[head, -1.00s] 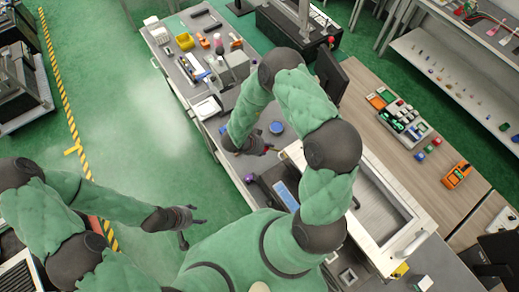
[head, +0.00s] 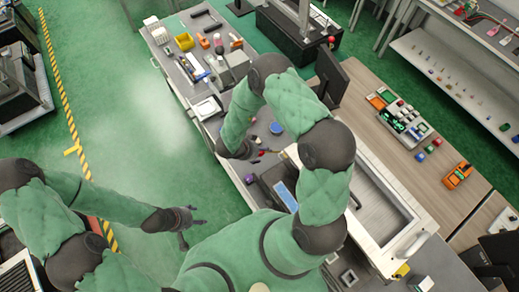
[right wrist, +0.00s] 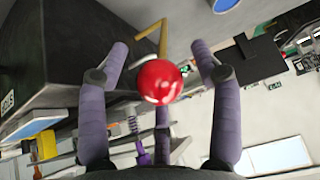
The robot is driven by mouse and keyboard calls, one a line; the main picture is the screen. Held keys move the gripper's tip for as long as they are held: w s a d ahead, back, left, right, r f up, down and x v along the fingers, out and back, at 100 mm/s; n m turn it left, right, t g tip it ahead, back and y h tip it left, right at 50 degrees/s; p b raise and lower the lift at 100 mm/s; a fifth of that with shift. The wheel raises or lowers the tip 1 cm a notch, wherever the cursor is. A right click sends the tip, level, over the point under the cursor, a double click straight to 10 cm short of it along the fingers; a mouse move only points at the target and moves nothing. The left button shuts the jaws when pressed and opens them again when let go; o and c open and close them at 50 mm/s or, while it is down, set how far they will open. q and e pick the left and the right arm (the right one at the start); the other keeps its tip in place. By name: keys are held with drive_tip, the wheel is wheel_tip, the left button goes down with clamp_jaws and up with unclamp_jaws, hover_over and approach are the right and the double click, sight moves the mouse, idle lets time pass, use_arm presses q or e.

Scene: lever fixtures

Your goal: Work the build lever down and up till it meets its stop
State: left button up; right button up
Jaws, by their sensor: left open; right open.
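A glossy red ball knob (right wrist: 159,82) shows in the right wrist view, between the spread purple fingers of my right gripper (right wrist: 160,50). The gripper is open; I cannot tell whether any finger touches the knob. A yellow bent rod (right wrist: 150,42) shows behind the knob; whether they join is not clear. In the head view, my right gripper (head: 240,153) is over the bench's left part, largely hidden by its own arm. My left gripper (head: 190,218) is open and empty over the green floor, away from the bench.
A dark box-shaped body (right wrist: 60,60) stands close on the left in the right wrist view. In the head view, a white-framed tray (head: 385,205) and a monitor (head: 331,78) are right of my right arm. An orange device (head: 458,176) lies on the wooden table.

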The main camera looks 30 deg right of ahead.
drive_tip(key=shift+r, duration=0.1)
drive_tip(key=p+v, duration=0.3)
drive_tip(key=v, duration=0.3)
drive_tip(key=shift+p, duration=0.35)
drive_tip(key=v, duration=1.1)
drive_tip(key=shift+a+r, duration=0.3)
